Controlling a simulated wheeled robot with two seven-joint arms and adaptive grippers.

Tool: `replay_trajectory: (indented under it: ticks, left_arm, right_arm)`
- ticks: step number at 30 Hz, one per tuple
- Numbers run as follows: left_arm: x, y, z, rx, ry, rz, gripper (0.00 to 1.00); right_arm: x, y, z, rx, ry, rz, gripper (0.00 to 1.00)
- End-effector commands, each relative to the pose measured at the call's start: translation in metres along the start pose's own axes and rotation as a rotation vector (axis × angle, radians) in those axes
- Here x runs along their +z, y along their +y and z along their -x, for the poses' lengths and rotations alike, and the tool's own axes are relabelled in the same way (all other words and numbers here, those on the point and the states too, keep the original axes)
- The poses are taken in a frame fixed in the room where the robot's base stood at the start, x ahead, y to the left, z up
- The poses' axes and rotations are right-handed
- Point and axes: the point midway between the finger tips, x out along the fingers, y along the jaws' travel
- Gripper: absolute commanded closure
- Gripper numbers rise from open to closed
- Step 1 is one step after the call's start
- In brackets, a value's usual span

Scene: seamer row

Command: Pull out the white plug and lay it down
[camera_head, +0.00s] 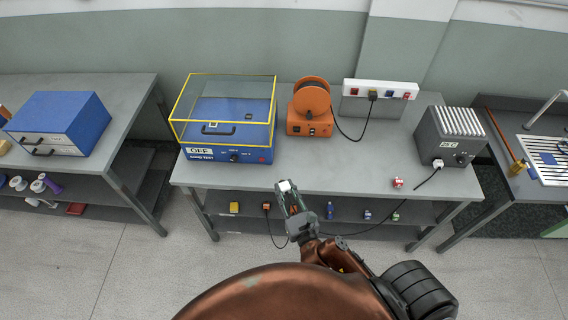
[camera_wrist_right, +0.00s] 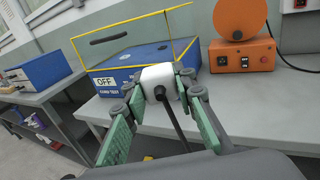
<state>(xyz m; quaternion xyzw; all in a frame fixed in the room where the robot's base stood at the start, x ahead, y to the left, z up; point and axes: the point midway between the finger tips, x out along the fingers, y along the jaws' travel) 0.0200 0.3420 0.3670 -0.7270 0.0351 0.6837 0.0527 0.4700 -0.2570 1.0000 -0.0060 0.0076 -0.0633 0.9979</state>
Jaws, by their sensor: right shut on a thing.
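My right gripper (camera_head: 290,198) is shut on a white plug (camera_head: 285,186) near the front edge of the middle bench. In the right wrist view the white plug (camera_wrist_right: 158,76) sits between the green-padded fingers, with a black cable running down from it. It is clear of any socket there. Another white connector (camera_head: 437,163) with a black cable sits at the front of the grey heater box (camera_head: 452,138). My left gripper is not in view.
The middle bench (camera_head: 330,172) has free room in front of the orange reel unit (camera_head: 310,122). The blue box with a yellow-framed clear cover (camera_head: 225,150) stands on the left. A white socket strip (camera_head: 380,89) is at the back. A small red-and-white item (camera_head: 397,183) lies near the right front edge.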

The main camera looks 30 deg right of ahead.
Motion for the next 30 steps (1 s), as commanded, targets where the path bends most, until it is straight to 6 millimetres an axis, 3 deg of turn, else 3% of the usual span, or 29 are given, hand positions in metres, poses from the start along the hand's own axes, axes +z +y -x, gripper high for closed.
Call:
replay_trajectory:
  ticks: [3, 6, 12, 16, 21, 30]
  left_arm:
    - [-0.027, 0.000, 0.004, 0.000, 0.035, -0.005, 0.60]
    - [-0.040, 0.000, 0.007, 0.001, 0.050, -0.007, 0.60]
    - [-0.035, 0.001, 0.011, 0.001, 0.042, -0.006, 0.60]
    - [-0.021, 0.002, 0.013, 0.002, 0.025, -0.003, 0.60]
    - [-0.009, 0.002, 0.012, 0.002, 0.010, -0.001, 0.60]
    - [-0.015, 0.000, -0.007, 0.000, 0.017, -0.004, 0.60]
  right_arm:
    - [-0.032, -0.032, -0.048, -0.115, 0.007, 0.003, 1.00]
    - [-0.058, -0.059, -0.087, -0.217, 0.009, -0.001, 1.00]
    - [-0.093, -0.091, -0.141, -0.364, -0.001, -0.012, 1.00]
    - [-0.102, -0.098, -0.158, -0.407, -0.008, -0.016, 1.00]
    - [-0.109, -0.100, -0.164, -0.424, -0.013, -0.016, 1.00]
    - [-0.129, -0.100, -0.164, -0.424, -0.012, -0.015, 1.00]
